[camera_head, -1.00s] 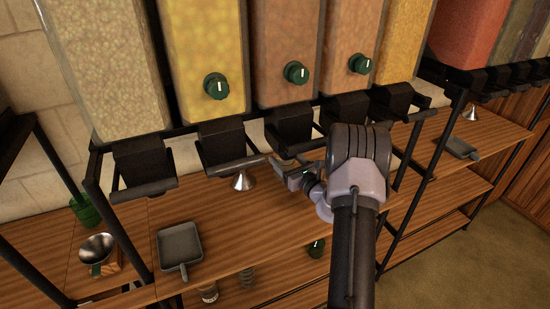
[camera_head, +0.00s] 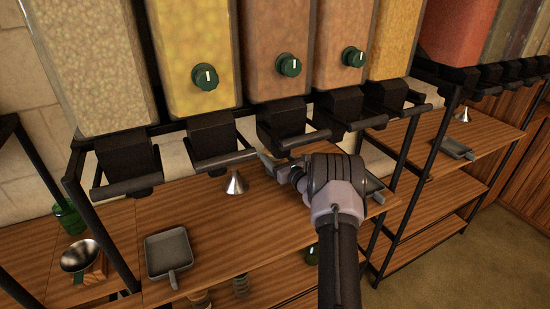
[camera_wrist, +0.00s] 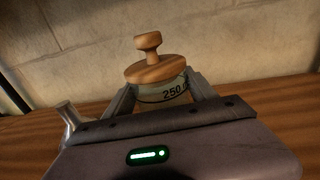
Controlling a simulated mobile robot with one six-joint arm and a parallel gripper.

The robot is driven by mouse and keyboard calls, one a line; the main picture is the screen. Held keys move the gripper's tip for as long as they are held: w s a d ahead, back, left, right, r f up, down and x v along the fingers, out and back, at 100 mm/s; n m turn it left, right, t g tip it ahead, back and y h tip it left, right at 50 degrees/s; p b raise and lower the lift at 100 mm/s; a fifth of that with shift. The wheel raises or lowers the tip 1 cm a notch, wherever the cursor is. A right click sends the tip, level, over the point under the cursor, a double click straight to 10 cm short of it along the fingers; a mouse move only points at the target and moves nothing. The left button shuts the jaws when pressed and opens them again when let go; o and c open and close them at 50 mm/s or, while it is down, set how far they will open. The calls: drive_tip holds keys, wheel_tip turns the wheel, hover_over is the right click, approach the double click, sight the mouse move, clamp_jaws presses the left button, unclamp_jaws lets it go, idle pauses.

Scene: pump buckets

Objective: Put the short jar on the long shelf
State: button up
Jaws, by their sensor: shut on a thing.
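A glass jar (camera_wrist: 165,92) with a round wooden lid and knob shows in the wrist view, marked "250". My gripper (camera_wrist: 160,98) is shut on it, with one finger on each side. The jar is upright, and its lower part is hidden by my gripper. In the head view my gripper (camera_head: 277,170) is low under the dispensers, over the wooden shelf (camera_head: 205,210); the jar cannot be made out there. I cannot tell whether the jar touches the shelf.
Dispensers with dark spouts (camera_head: 285,125) hang close above. A metal funnel (camera_head: 236,184) stands left of my gripper, and a grey scoop (camera_head: 168,253) lies further left. A black post (camera_head: 405,185) stands at right. Lower shelves (camera_head: 420,230) show at right.

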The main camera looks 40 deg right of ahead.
drive_tip(key=o, duration=1.8)
drive_tip(key=shift+f, duration=0.1)
drive_tip(key=shift+o, duration=0.2)
drive_tip(key=shift+r+p, duration=0.35)
drive_tip(key=s+p, duration=0.1)
drive_tip(key=s, duration=0.3)
drive_tip(key=s+a+p, duration=0.1)
drive_tip(key=s, duration=0.7)
drive_tip(key=shift+a+f+p, duration=0.1)
drive_tip(key=shift+a+p, duration=0.1)
drive_tip(key=shift+p, duration=0.2)
drive_tip(key=shift+f, duration=0.1)
